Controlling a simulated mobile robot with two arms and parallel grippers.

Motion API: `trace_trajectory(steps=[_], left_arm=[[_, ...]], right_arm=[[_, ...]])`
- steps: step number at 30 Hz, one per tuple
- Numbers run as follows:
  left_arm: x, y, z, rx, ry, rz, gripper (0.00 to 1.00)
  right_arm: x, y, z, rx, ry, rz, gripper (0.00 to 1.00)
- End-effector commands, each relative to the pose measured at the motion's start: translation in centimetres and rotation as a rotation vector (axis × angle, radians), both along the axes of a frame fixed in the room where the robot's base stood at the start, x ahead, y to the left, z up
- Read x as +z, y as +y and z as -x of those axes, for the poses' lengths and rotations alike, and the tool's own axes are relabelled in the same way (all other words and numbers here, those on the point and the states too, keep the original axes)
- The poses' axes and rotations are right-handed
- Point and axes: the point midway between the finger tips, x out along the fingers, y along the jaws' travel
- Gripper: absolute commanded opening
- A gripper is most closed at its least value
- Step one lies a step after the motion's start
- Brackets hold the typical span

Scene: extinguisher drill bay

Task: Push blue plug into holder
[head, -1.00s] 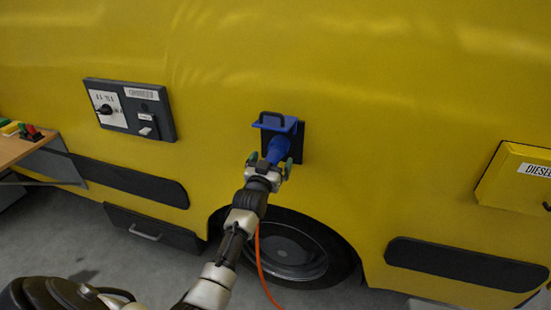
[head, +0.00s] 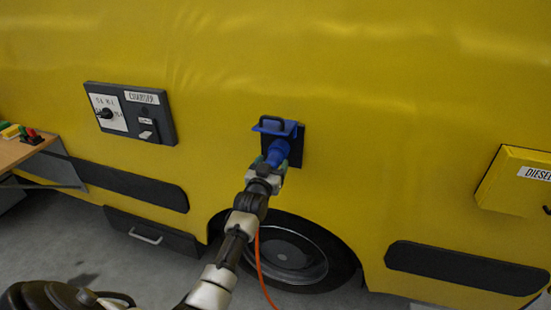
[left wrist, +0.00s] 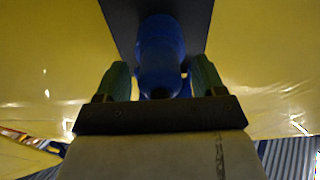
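The blue plug (head: 278,152) sits at the mouth of the blue holder (head: 288,129), under its raised lid, on the yellow vehicle side. I cannot tell how deep it sits. My left gripper (head: 270,166) is shut on the plug from below, one green-padded finger on each side. In the left wrist view, the plug (left wrist: 160,60) stands between the two fingers, close to both; exact contact is hard to see. An orange cable (head: 262,268) hangs below the gripper. My right gripper is not in view.
A grey charger panel (head: 131,113) is on the left, and a yellow diesel box (head: 515,181) on the right. A wheel (head: 285,250) is below the holder. A bench (head: 15,152) with small coloured items stands at the far left.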

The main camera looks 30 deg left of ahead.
Motion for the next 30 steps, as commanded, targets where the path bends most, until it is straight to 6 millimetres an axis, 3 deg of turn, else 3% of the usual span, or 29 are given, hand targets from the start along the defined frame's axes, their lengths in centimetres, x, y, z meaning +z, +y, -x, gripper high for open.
trace_trajectory(steps=[1, 10, 30], left_arm=[[0.0, 0.0, 0.0, 0.000, 0.000, 0.000, 0.62], [0.0, 0.0, 0.0, 0.000, 0.000, 0.000, 0.16], [0.1, -0.5, 2.2, 0.000, -0.002, 0.000, 0.16]], right_arm=[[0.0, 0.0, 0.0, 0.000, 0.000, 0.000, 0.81], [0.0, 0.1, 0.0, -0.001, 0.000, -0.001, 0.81], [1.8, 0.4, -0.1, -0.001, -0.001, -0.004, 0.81]])
